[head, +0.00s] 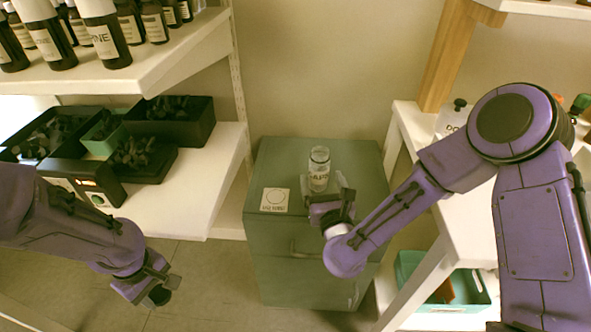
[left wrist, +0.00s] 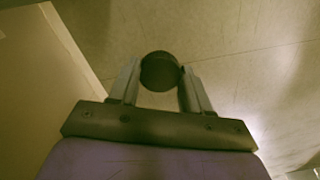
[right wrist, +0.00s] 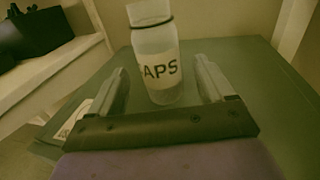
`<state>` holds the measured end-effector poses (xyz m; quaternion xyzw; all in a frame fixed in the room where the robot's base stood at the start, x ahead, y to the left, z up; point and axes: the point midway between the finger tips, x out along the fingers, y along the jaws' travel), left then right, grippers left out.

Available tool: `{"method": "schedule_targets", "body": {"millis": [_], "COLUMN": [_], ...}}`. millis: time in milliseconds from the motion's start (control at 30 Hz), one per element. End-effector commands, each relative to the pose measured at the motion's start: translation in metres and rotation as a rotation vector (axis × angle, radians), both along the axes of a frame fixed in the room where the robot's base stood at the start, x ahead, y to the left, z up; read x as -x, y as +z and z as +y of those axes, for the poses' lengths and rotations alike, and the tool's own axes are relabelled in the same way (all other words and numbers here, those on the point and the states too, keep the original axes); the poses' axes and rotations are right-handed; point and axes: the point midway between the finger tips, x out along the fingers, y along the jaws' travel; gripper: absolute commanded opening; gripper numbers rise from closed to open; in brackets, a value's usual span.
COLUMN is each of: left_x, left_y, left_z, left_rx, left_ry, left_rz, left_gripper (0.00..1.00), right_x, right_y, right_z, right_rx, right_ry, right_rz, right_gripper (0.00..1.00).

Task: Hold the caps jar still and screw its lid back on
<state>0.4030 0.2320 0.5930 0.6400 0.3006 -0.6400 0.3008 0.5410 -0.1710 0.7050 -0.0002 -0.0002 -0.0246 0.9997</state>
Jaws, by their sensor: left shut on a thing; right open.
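The caps jar (head: 319,170) is a clear jar with a white label. It stands upright and uncapped on the green cabinet (head: 270,158). In the right wrist view the jar (right wrist: 158,85) shows its label reading "APS", beyond and between the fingers. My right gripper (head: 335,192) is open beside the jar, its fingers apart from it. My left gripper (head: 157,284) is shut on the dark round lid (head: 159,296), low over the floor to the left of the cabinet. The lid (left wrist: 159,71) also shows between the fingertips in the left wrist view.
A white card with a circle (head: 275,200) lies on the cabinet left of the jar. At left, a shelf (head: 190,190) holds dark trays, with several brown bottles above. At right, a white shelf (head: 450,200) stands close to my right arm, with a teal bin (head: 470,290) below.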

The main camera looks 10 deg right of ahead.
Motion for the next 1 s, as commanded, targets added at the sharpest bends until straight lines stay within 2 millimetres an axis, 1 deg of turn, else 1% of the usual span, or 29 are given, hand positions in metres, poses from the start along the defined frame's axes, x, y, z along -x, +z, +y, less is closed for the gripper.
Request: {"method": "schedule_targets", "body": {"millis": [200,300,433,733,767,800,867,900,1000], "left_x": [0.0,0.0,0.0,0.0,0.0,0.0,0.0,0.0,0.0], "left_y": [0.002,0.003,0.003,0.003,0.003,0.003,0.003,0.003,0.003], "left_z": [0.0,0.0,0.0,0.0,0.0,0.0,0.0,0.0,0.0], "left_rx": [0.0,0.0,0.0,0.0,0.0,0.0,0.0,0.0,0.0], "left_ry": [0.001,0.001,0.001,0.0,0.0,0.0,0.0,0.0,0.0], "left_rz": [0.0,0.0,0.0,0.0,0.0,0.0,0.0,0.0,0.0], "left_gripper": [0.2,0.2,0.2,0.2,0.2,0.2,0.2,0.2,0.2], "right_x": [-0.037,-0.051,-0.058,-0.058,-0.058,-0.058,-0.057,-0.057,-0.058], "right_y": [0.001,0.001,0.0,0.0,0.0,0.0,0.0,0.0,0.001], "right_z": [-0.002,-0.002,-0.002,-0.003,-0.003,-0.003,-0.003,-0.002,-0.002], "right_rx": [0.001,0.001,0.0,0.0,0.0,0.0,0.0,0.0,0.0], "right_ry": [-0.001,0.0,0.001,0.001,0.001,0.001,0.001,0.001,0.001], "right_rz": [-0.002,-0.002,0.0,0.0,0.0,0.0,0.0,0.0,-0.001], "right_gripper": [0.81,0.81,0.81,0.81,0.71,0.58,0.39,0.26,0.26]}}
